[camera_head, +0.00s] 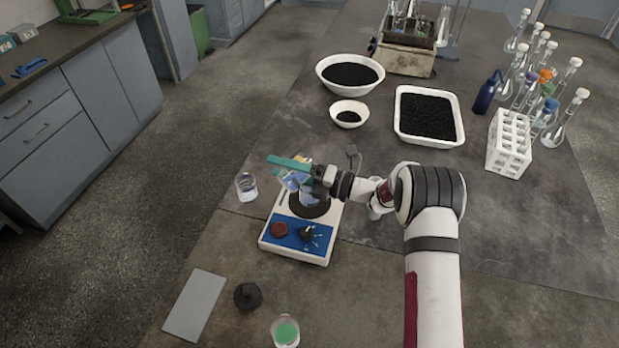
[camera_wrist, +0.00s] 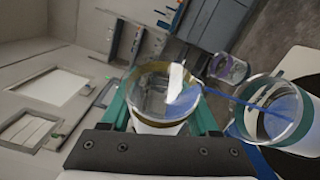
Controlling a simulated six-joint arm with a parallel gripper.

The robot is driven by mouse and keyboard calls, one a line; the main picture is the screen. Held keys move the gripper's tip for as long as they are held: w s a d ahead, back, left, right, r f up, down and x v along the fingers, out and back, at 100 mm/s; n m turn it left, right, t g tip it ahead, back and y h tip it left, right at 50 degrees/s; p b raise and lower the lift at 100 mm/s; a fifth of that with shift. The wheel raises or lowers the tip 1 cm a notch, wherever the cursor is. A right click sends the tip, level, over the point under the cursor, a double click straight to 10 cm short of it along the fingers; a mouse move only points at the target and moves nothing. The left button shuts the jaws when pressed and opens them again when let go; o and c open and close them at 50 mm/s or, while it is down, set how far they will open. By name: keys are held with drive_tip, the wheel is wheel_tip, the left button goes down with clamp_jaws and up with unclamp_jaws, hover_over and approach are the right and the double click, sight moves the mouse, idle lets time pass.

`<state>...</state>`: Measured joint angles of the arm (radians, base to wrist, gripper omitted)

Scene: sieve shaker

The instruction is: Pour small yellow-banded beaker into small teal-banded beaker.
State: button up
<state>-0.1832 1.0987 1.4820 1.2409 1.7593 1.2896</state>
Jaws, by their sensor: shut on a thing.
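My gripper (camera_head: 296,168), with teal fingers, is shut on the small yellow-banded beaker (camera_wrist: 160,92). In the wrist view this clear beaker is tilted, with blue liquid near its lip. A thin blue stream runs from it to the small teal-banded beaker (camera_wrist: 275,112), which holds blue liquid. In the head view the teal-banded beaker (camera_head: 309,197) stands on the dark round plate of a white and blue device (camera_head: 290,245), just below my gripper. My gripper and the held beaker partly hide it there.
A clear beaker (camera_head: 246,188) stands left of the device. A beaker of green liquid (camera_head: 285,332), a black knob-like piece (camera_head: 247,296) and a grey plate (camera_head: 195,305) lie in front. Bowls (camera_head: 349,74), a white tray (camera_head: 428,116) and a flask rack (camera_head: 509,145) stand farther back.

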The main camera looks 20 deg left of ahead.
drive_tip(key=shift+w+d+r+m+y+b, duration=0.15)
drive_tip(key=shift+r+m+y+b, duration=0.15)
drive_tip(key=shift+m, duration=0.35)
drive_tip(key=shift+w+r+m+y+b, duration=0.2)
drive_tip(key=shift+r+m+b, duration=0.1)
drive_tip(key=shift+m, duration=0.35)
idle(2.5)
drive_tip(key=shift+s, duration=0.1)
drive_tip(key=s+f+n+t+h, duration=0.1)
drive_tip(key=f+n+h, duration=0.1)
drive_tip(key=f+n, duration=0.1)
drive_tip(key=s+a+f+n+h+p, duration=0.1)
drive_tip(key=f+n+h, duration=0.1)
drive_tip(key=f+n, duration=0.2)
drive_tip(key=s+a+f+n+t+h, duration=0.1)
drive_tip(key=s+f+n, duration=0.1)
drive_tip(key=n, duration=0.3)
drive_tip(key=shift+f+n+t+h+p, duration=0.3)
drive_tip(key=shift+f+n+h+p, duration=0.1)
drive_tip(key=shift+f, duration=0.35)
drive_tip(key=shift+s+a+r+n, duration=0.15)
drive_tip(key=shift+s+r+n, duration=0.1)
drive_tip(key=shift+r+n, duration=0.1)
drive_tip(key=shift+s+a+r+n+t+h, duration=0.15)
drive_tip(key=shift+r+n+t+h, duration=0.1)
drive_tip(key=shift+n+t+h, duration=0.15)
